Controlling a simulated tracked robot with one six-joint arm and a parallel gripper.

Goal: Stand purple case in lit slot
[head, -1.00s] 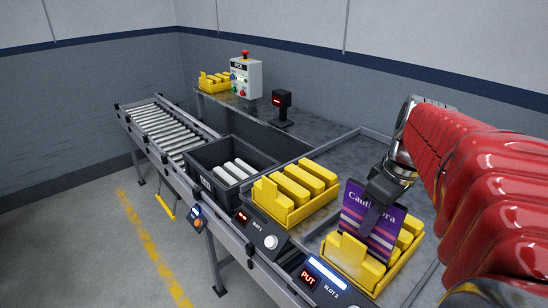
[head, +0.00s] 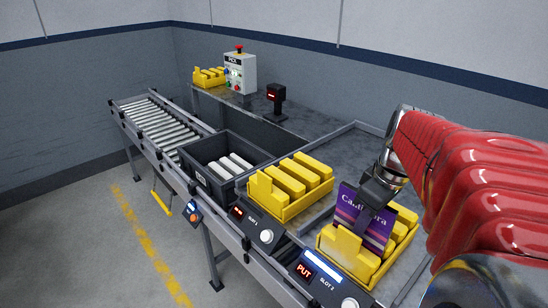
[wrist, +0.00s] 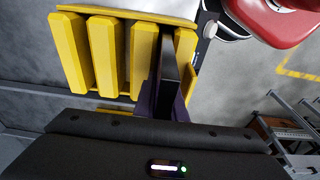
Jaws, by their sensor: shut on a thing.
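The purple case (head: 362,214), with light lettering and stripes, stands nearly upright in the front yellow slotted rack (head: 366,268), between its yellow dividers. Its lower part is hidden by the rack's front piece. My gripper (head: 378,193) is shut on the case from above. In the wrist view the dark finger (wrist: 173,65) lies along the case (wrist: 160,98), beside the yellow dividers (wrist: 105,55); whether the case touches the slot floor is hidden. The slot 2 panel (head: 322,279) in front of this rack has a lit white-blue bar and a red PUT display.
A second yellow rack (head: 291,188) stands to the left, behind the slot 1 panel (head: 258,225). A scanner (head: 276,100) and control box (head: 240,73) stand at the back.

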